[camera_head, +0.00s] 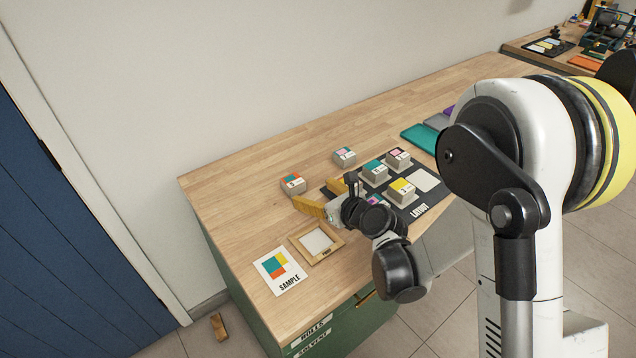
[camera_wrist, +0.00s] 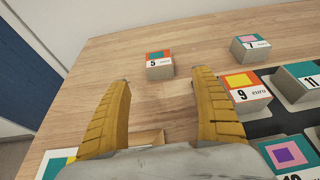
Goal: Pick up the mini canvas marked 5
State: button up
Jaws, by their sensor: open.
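The mini canvas marked 5 (camera_wrist: 160,66) is a small block with an orange and teal top and a pale front label. It stands on the bare wood in the wrist view, beyond my gripper (camera_wrist: 163,80) and roughly between the lines of its two yellow fingers. My gripper is open and empty, with a gap between the fingertips and the block. In the head view the block (camera_head: 293,184) stands at the left of the worktop, and my gripper (camera_head: 310,197) is low beside it, its yellow fingers partly hidden by my wrist.
Canvases marked 9 (camera_wrist: 244,92), 7 (camera_wrist: 249,46) and 11 (camera_wrist: 300,81) stand to the right. A dark layout mat (camera_head: 420,211) holds several blocks. A wooden frame (camera_head: 316,241) and a sample card (camera_head: 279,270) lie near the front edge. Bare wood surrounds canvas 5.

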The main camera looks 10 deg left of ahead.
aim_at(298, 187)
jog(key=shift+w+a+f, duration=0.1)
jog(key=shift+a+f, duration=0.05)
jog(key=shift+f, duration=0.1)
jog(key=b+x, duration=0.1)
jog(key=x, duration=0.2)
jog(key=b+x, duration=0.1)
jog(key=x, duration=0.2)
jog(key=b+x, duration=0.2)
jog(key=x, duration=0.1)
jog(key=shift+w+a+f, duration=0.1)
jog(key=shift+a+f, duration=0.15)
jog(key=shift+f, duration=0.15)
jog(key=shift+w+a, duration=0.25)
jog(key=shift+a, duration=0.05)
jog(key=shift+c, duration=0.2)
jog(key=c, duration=1.2)
